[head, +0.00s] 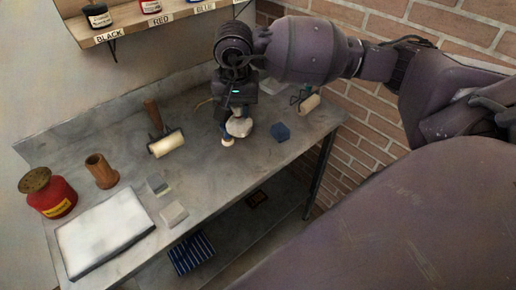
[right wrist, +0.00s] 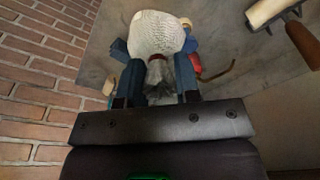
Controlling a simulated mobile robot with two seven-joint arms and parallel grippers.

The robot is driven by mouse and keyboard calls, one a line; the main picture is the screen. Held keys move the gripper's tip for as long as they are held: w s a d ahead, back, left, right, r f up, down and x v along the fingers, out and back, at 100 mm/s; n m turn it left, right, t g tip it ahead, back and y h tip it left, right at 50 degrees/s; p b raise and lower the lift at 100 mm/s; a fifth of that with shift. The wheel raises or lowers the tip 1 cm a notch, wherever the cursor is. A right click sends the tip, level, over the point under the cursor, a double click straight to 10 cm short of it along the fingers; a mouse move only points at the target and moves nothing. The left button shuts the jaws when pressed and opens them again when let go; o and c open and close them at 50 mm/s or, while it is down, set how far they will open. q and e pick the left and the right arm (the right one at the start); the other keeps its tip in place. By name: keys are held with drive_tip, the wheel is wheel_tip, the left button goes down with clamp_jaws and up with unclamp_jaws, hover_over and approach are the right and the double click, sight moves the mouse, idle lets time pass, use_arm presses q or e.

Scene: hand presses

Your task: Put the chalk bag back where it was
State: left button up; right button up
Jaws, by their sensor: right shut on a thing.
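The chalk bag (head: 238,127) is a pale, rounded bag held in my right gripper (head: 234,116), low over or on the metal bench; I cannot tell whether it touches the top. In the right wrist view, the bag's white body (right wrist: 155,34) bulges beyond the fingertips. Its grey gathered neck is pinched between the two blue fingers of the right gripper (right wrist: 160,78). My left gripper is not in view.
A blue block (head: 281,132) lies right of the bag, and a small pale-ended object (head: 228,141) sits close in front. A red can (head: 48,192), a wooden cup (head: 101,171) and a white slab (head: 100,232) stand left.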

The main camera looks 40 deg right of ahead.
drive_tip(key=d+r+m+p, duration=0.1)
drive_tip(key=d+r+m, duration=0.3)
drive_tip(key=r, duration=0.1)
drive_tip(key=shift+w+f+p, duration=0.2)
drive_tip(key=shift+f+p, duration=0.1)
drive_tip(key=shift+f, duration=4.7)
drive_tip(key=shift+w+f+p, duration=0.15)
drive_tip(key=shift+f+p, duration=0.1)
drive_tip(key=shift+f, duration=4.75)
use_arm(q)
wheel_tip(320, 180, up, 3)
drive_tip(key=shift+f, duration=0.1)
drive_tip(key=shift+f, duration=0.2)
use_arm(e)
drive_tip(key=shift+f, duration=0.25)
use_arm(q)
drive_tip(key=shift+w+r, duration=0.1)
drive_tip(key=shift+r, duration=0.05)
use_arm(e)
drive_tip(key=o, duration=1)
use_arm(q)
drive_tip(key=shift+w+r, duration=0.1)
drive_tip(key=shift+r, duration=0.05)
use_arm(e)
drive_tip(key=shift+o, duration=0.2)
drive_tip(key=shift+r, duration=0.15)
